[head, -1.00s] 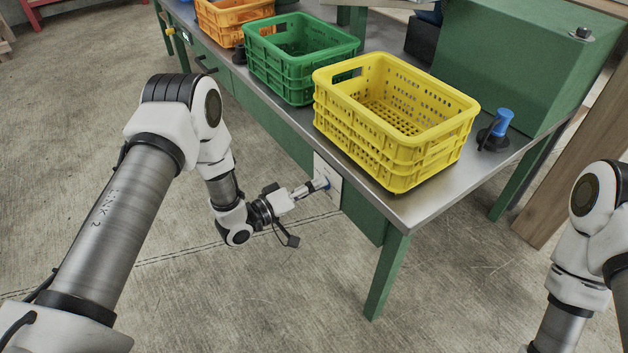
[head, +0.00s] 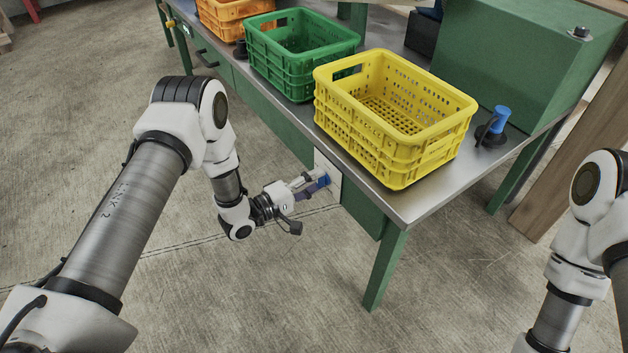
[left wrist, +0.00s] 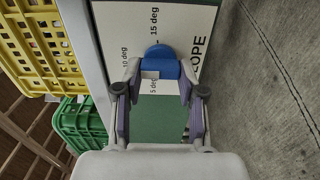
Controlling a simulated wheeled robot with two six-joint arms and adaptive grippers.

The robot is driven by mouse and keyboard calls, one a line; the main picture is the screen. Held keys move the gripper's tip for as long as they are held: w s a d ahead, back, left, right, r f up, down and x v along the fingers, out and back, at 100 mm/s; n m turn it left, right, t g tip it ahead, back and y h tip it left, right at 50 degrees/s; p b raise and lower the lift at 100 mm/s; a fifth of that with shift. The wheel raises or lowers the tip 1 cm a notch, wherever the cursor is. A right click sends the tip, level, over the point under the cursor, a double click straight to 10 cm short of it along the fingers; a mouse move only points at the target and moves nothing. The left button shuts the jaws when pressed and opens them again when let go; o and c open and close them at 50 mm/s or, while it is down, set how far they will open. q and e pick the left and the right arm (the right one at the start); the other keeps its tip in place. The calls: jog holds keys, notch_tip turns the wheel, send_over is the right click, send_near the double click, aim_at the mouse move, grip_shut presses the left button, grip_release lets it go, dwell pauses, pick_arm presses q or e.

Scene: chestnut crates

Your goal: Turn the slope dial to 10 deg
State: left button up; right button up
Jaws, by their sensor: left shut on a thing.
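The slope dial has a blue knob (left wrist: 162,62) on a white panel (head: 328,172) on the front of the green bench. In the left wrist view the panel reads SLOPE, with marks for 5, 10 and 15 deg around the knob. The 10 deg label is left of the knob, 15 deg above it and 5 deg below it. My left gripper (head: 318,181) is shut on the blue knob, with a finger on either side in the left wrist view (left wrist: 160,75). I cannot tell for certain which mark the knob points at. My right gripper is out of view.
A yellow crate (head: 392,158), a green crate (head: 290,77) and an orange crate (head: 235,20) stand on the bench top (head: 415,206). A blue-topped handle (head: 500,120) stands right of the yellow crate. The concrete floor before the bench is clear.

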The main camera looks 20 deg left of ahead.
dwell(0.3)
pick_arm(q)
jog(key=o, duration=1.1)
jog(key=shift+o, duration=0.2)
jog(key=shift+s+a, duration=0.1)
jog(key=v, duration=1.1)
jog(key=shift+s+a, duration=0.25)
jog(key=shift+s, duration=0.05)
